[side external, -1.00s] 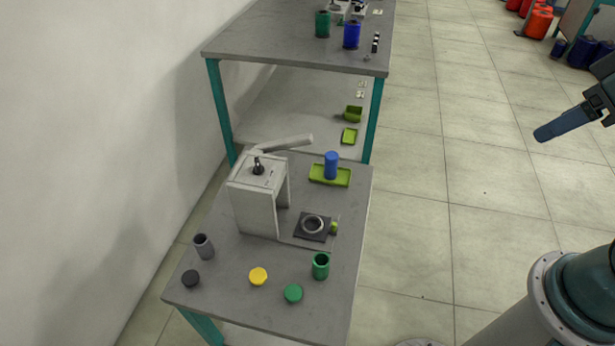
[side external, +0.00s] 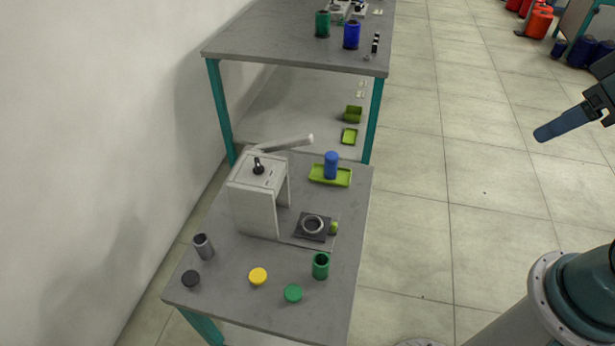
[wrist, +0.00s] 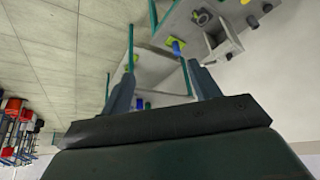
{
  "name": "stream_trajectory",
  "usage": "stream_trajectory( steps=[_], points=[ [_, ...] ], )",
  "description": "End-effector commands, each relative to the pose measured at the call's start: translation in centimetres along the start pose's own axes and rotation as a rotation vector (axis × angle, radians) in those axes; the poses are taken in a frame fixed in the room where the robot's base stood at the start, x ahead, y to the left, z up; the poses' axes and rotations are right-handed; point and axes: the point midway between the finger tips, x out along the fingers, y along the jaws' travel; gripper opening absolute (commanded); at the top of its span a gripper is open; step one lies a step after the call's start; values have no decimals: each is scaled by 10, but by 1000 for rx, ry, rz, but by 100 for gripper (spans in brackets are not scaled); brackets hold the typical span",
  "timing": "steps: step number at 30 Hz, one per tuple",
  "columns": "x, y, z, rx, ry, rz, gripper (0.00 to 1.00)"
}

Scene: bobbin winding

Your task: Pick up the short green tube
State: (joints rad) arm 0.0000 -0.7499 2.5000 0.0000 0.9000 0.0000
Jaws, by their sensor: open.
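The short green tube (side external: 320,266) stands upright, open end up, near the right front of the near table. A green disc (side external: 293,293) lies just left of and in front of it. My gripper (side external: 563,123) is at the right edge of the side view, well away from the tube and above the floor, with one blue finger showing. In the wrist view, my gripper (wrist: 160,69) has its two fingers spread apart with nothing between them. I cannot make out the green tube for certain in the wrist view.
The near table (side external: 230,305) holds a grey press (side external: 257,205) with a raised lever, a blue tube (side external: 331,164) on a green tray (side external: 343,178), a grey tube (side external: 203,246), a black disc (side external: 191,278) and a yellow disc (side external: 258,275). A second table (side external: 270,45) stands behind.

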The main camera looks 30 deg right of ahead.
Motion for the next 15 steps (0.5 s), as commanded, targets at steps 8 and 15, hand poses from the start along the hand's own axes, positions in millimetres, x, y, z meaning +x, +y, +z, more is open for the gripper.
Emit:
stream_trajectory(
  steps=[8,15],
  points=[
    [0,0,-1,3,-1,-1,62],
    [8,-6,-13,57,-26,-12,62]
  ],
)
